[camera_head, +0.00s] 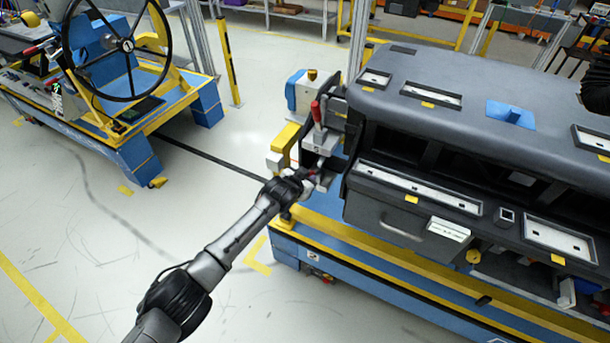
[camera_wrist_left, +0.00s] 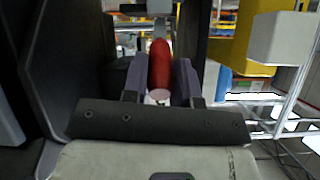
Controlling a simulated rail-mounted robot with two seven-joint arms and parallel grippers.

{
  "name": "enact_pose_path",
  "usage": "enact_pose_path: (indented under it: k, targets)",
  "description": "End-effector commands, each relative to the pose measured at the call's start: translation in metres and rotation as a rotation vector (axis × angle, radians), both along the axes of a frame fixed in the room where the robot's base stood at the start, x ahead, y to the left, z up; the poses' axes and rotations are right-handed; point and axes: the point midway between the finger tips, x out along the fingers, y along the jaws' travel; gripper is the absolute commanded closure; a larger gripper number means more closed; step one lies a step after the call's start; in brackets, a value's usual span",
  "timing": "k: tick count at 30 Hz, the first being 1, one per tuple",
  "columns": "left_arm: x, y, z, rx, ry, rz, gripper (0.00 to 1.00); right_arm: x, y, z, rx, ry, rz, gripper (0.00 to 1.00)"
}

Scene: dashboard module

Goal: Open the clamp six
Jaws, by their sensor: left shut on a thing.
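My left gripper (camera_head: 309,176) reaches in from the left to the left end of the dashboard module. It also shows in the left wrist view (camera_wrist_left: 159,82), with its two fingers on either side of a red clamp handle (camera_wrist_left: 160,64), shut on it. In the head view this handle is mostly hidden by the gripper. Another red handle (camera_head: 316,113) stands upright just above, on a grey clamp bracket (camera_head: 320,139). No clamp number can be read. My right gripper is not in view.
The grey dashboard module (camera_head: 450,85) rests on a blue and yellow cart (camera_head: 400,262) to the right of the gripper. A yellow post (camera_head: 285,138) stands close to its left. A second cart with a steering wheel (camera_head: 127,45) is at the upper left. Open floor lies between the carts.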

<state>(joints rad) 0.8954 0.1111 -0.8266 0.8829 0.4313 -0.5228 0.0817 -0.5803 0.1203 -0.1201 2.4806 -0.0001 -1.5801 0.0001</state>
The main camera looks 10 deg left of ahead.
Motion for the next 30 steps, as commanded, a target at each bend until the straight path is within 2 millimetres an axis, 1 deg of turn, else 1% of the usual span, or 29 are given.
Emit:
enact_pose_path:
  k: [1,6,23,24,30]
  targets:
    - [0.0011,-0.0009,0.0049,0.007,0.016,0.000,1.00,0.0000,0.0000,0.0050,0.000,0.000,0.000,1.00]
    - [0.0034,-0.0014,0.0072,0.024,0.059,0.000,1.00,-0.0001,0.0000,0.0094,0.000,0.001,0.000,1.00]
    - [0.0043,-0.0021,0.0071,0.034,0.083,-0.001,1.00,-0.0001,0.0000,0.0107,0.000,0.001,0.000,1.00]
    - [0.0042,-0.0021,0.0070,0.034,0.083,-0.001,0.72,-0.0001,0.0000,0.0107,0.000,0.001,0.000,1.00]
    - [0.0043,-0.0020,0.0070,0.033,0.082,-0.001,0.53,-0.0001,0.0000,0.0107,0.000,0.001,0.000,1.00]
